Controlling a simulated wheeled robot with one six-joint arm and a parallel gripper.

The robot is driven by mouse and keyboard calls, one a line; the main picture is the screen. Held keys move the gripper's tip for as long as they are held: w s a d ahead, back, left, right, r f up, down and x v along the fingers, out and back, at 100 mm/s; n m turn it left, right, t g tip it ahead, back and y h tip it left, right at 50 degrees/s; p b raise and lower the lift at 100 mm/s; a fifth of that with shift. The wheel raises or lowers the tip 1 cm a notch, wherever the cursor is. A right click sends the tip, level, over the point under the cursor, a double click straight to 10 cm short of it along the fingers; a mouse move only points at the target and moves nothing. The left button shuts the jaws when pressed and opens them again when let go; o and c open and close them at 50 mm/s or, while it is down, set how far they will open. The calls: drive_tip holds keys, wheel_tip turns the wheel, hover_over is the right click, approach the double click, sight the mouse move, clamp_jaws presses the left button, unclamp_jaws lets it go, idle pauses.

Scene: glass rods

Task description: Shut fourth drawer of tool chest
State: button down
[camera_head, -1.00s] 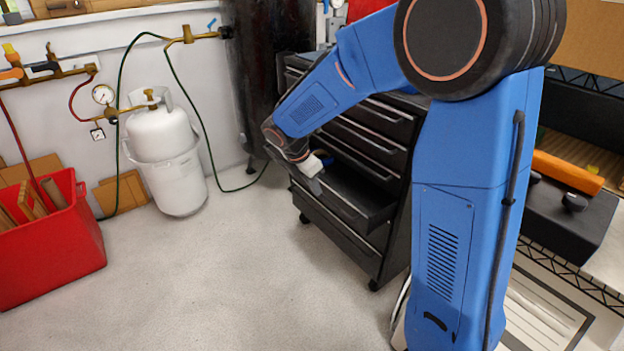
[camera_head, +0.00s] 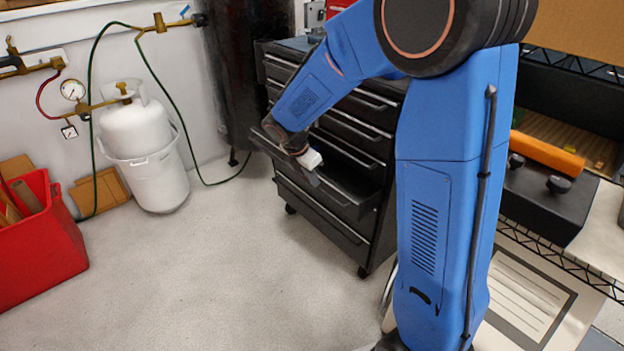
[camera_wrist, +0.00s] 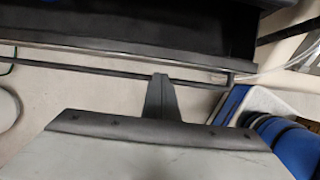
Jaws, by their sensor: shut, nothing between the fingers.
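The black tool chest (camera_head: 365,225) stands against the back wall, partly behind my arm. One of its lower drawers (camera_head: 345,197) is pulled out, above a shut bottom drawer. Its dark inside shows at the top of the wrist view, with its long thin handle bar (camera_wrist: 95,70) below. My gripper (camera_head: 313,180) is shut and empty at the front of this open drawer. In the wrist view the fingertips (camera_wrist: 160,78) are at the handle bar; whether they touch it I cannot tell. My arm hides part of the drawer's left side.
A white gas tank (camera_head: 138,135) with hoses stands to the left. A red box (camera_head: 45,235) sits on the floor at the far left. The floor in front of the chest is clear. A wire-edged bench with an orange-topped black device (camera_head: 545,195) is at the right.

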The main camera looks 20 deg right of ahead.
drive_tip(key=w+d, duration=0.1)
drive_tip(key=d, duration=0.1)
drive_tip(key=w+d, duration=0.1)
drive_tip(key=d, duration=0.2)
drive_tip(key=w+d, duration=0.1)
drive_tip(key=d, duration=0.2)
drive_tip(key=shift+w, duration=0.15)
drive_tip(key=shift+a, duration=0.1)
